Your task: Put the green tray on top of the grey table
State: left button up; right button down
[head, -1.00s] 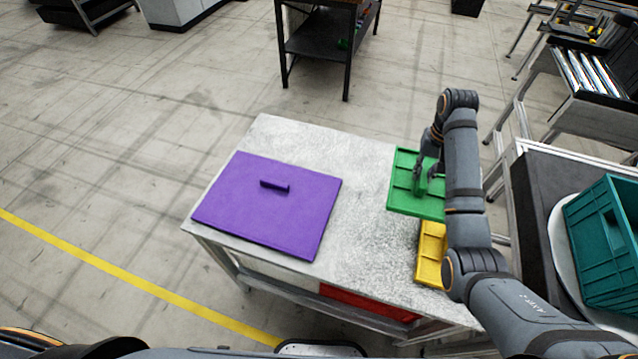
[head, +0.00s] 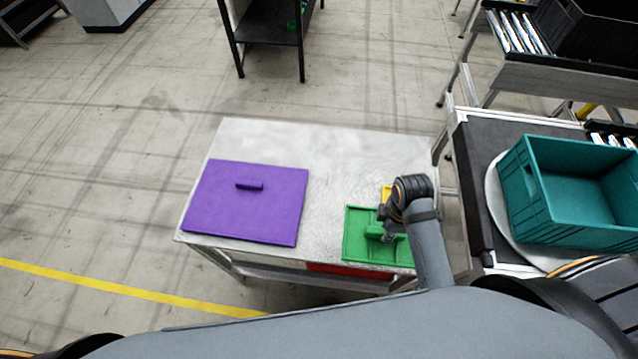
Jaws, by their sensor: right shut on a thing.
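The green tray (head: 358,244) is in the head view, at the front right of the grey table (head: 325,180). My right gripper (head: 386,237) is shut on the raised handle in the tray's middle. The tray looks roughly level and overlaps the table's front edge in the picture; I cannot tell whether it touches the tabletop. My right forearm and wrist hide its right part. My left gripper is not in view.
A purple lid-like panel (head: 246,208) with a handle covers the table's left part. A teal crate (head: 575,190) stands to the right. The table's back middle is bare.

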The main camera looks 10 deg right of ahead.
aim_at(361, 213)
jog(key=w+a+f, duration=0.1)
jog(key=w, duration=0.1)
jog(key=w+a+f, duration=0.1)
jog(key=w+a, duration=0.1)
jog(key=w, duration=0.1)
jog(key=w+a+f, duration=0.1)
jog(key=w, duration=0.1)
jog(key=shift+w+a+f, duration=0.35)
jog(key=shift+a+f, duration=0.05)
jog(key=w+f, duration=0.1)
jog(key=f, duration=0.1)
jog(key=w+a+f, duration=0.2)
jog(key=w+f, duration=0.1)
jog(key=shift+f+b, duration=0.3)
jog(key=shift+w+a+f, duration=0.1)
jog(key=shift+a+f, duration=0.05)
jog(key=shift+f, duration=0.2)
notch_tip(361, 213, down, 3)
jog(key=b, duration=0.4)
jog(key=shift+f, duration=0.15)
jog(key=shift+r, duration=0.2)
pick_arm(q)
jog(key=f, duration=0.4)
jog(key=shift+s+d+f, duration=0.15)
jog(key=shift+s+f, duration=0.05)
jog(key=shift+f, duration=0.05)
pick_arm(e)
jog(key=c, duration=1.2)
grip_release()
jog(key=shift+f, duration=0.1)
